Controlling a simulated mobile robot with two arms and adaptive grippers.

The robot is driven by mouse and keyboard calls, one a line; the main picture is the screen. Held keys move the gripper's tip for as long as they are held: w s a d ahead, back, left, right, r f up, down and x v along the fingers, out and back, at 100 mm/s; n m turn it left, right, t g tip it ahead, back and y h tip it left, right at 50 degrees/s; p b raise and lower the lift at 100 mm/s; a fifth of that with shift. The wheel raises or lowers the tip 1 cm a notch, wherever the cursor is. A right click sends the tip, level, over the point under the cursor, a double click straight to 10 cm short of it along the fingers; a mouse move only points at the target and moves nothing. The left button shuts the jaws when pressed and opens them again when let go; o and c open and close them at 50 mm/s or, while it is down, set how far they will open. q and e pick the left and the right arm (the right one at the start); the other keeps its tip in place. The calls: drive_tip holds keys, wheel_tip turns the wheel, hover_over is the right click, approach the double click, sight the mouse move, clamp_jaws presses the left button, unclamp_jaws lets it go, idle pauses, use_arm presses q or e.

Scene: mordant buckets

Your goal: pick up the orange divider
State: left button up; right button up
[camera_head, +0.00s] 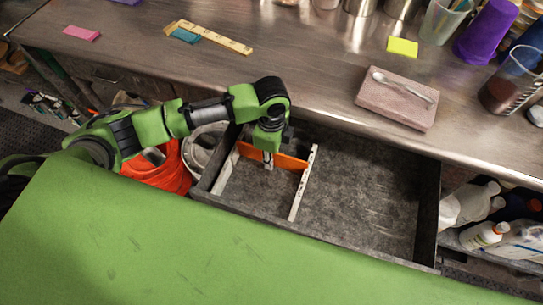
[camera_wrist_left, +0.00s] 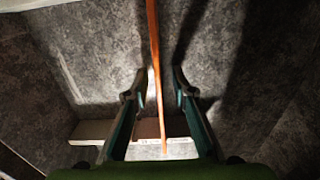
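The orange divider (camera_head: 290,162) stands on edge in the left part of an open grey drawer (camera_head: 372,190), meeting a whitish divider (camera_head: 302,183). My left gripper (camera_head: 268,160) points down into the drawer at the orange divider. In the left wrist view the orange divider (camera_wrist_left: 154,50) shows as a thin strip running between the two fingers of my left gripper (camera_wrist_left: 159,76). The fingers are apart, one on each side, with a gap between each finger and the strip. The gripper partly hides the divider in the head view. My right gripper is not in view.
The metal counter (camera_head: 300,60) overhangs behind the drawer, with a pinkish block (camera_head: 398,100) carrying a spoon. An orange-red bucket (camera_head: 160,172) stands left of the drawer. White bottles (camera_head: 482,235) are on a shelf at right. The drawer's right part is empty.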

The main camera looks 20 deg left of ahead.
use_arm(q)
clamp_jaws()
drive_tip(key=shift+r, duration=0.15)
wheel_tip(320, 180, up, 10)
drive_tip(key=shift+f, duration=0.25)
drive_tip(key=shift+r+p, duration=0.3)
wheel_tip(320, 180, up, 7)
drive_tip(key=p, duration=0.8)
drive_tip(key=shift+f+p, duration=0.15)
drive_tip(key=shift+p, duration=0.2)
idle(0.6)
